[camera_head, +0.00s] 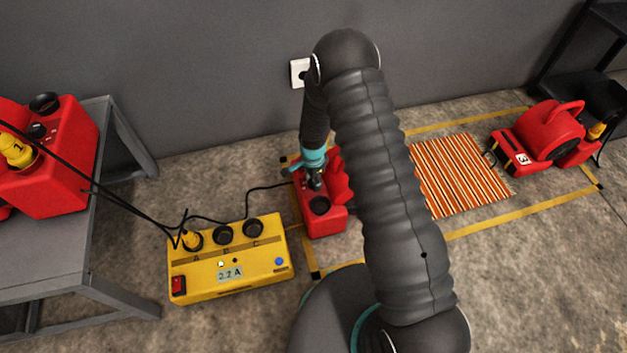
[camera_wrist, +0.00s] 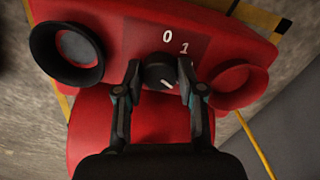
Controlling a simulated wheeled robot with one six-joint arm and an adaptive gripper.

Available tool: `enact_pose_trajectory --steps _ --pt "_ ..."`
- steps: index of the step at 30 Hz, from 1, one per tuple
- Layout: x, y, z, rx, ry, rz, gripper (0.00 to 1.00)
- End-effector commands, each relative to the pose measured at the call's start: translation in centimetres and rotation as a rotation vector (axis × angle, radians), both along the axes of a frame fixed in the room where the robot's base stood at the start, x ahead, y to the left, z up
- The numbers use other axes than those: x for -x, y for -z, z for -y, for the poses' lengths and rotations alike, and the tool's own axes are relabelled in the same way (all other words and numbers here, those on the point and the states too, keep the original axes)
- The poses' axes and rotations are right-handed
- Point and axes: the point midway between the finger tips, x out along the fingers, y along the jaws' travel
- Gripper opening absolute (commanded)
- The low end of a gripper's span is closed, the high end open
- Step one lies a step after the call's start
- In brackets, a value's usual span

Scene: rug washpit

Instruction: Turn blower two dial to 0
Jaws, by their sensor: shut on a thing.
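The red blower (camera_head: 322,222) on the floor beside the yellow power box is the one under my gripper (camera_head: 316,182). No number shows on it. In the wrist view its red body (camera_wrist: 110,25) fills much of the picture. Its black dial (camera_wrist: 158,72) sits between my gripper's fingers (camera_wrist: 160,80), which are shut on the dial from both sides. A "0" and a "1" are printed above the dial. A short white mark on the dial slants toward the lower right; I cannot tell clearly which number it is set to.
A yellow power box (camera_head: 230,270) with sockets A, B, C and a display reading 2.2 A stands left of the blower. A red blower marked 1 (camera_head: 60,175) is on a grey table (camera_head: 60,255). A striped rug (camera_head: 462,175) and blower 3 (camera_head: 540,140) lie to the right.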

Motion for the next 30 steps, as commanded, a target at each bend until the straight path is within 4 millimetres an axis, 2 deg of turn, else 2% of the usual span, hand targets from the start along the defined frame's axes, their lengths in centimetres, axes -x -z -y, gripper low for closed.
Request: enact_pose_trajectory --steps 11,30 --pt "-0.04 0.22 -0.01 -0.001 -0.13 0.001 0.04" --pt "-0.09 0.2 -0.02 0.0 -0.714 0.002 0.04"
